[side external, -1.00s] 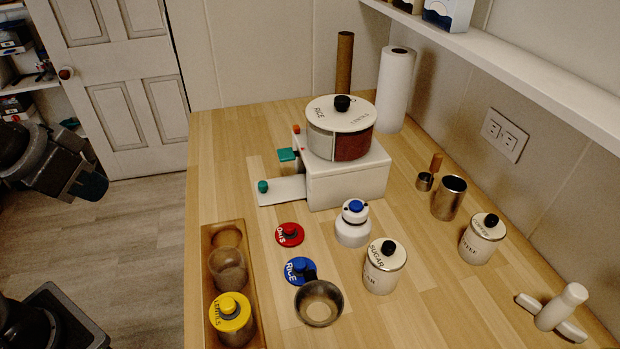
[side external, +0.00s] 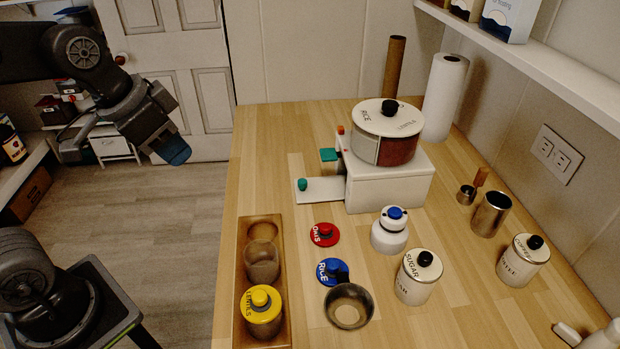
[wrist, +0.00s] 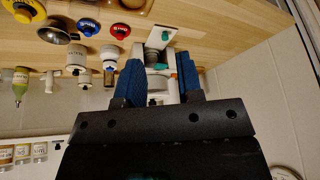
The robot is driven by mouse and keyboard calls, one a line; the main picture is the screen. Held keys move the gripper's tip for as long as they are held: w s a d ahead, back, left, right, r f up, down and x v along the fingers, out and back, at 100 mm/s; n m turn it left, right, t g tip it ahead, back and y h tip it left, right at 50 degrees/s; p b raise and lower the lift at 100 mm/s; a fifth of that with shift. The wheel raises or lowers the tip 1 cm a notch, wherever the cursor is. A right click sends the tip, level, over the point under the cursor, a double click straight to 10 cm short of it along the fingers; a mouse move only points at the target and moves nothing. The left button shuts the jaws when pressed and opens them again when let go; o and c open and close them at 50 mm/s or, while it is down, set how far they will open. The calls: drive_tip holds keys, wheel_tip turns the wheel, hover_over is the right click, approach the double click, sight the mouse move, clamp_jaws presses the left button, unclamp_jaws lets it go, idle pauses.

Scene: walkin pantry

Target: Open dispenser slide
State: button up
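The dispenser is a white box (side external: 390,188) with a round drum (side external: 398,150) on top, labelled RICE and LENTILS, with a black knob. A flat white plate (side external: 325,191) juts from its left side and carries a small teal knob (side external: 301,184). A teal-topped block (side external: 329,156) sits just behind the plate. My gripper (side external: 178,152) hangs in the air left of the counter, well apart from the dispenser. In the wrist view my gripper (wrist: 160,82) has two blue fingers spread apart with nothing held, and a teal knob (wrist: 165,37) shows beyond them.
A wooden tray (side external: 240,325) holds a yellow-lidded jar (side external: 264,312) and a glass jar (side external: 262,262). Red (side external: 325,234) and blue (side external: 333,271) lids, a bowl (side external: 349,306) and canisters stand in front of the dispenser. The counter's left strip near the plate is clear.

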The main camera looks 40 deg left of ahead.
drive_tip(key=shift+o, duration=1.2)
drive_tip(key=w+f+m+g+h, duration=0.1)
drive_tip(key=w+m, duration=0.3)
drive_tip(key=w, duration=0.6)
drive_tip(key=shift+w+d+f+g, duration=0.2)
drive_tip(key=shift+d+g, duration=0.1)
drive_tip(key=shift+d, duration=0.1)
drive_tip(key=m+h, duration=0.2)
drive_tip(key=m, duration=0.3)
approach(302, 180)
wheel_tip(302, 180, up, 5)
drive_tip(key=a, duration=0.1)
drive_tip(key=shift+g, duration=0.4)
drive_tip(key=x, duration=1.4)
drive_tip(key=shift+s+a+f, duration=0.1)
drive_tip(key=shift+s+a, duration=0.15)
drive_tip(key=shift+c, duration=0.4)
clamp_jaws()
drive_tip(key=shift+a, duration=0.1)
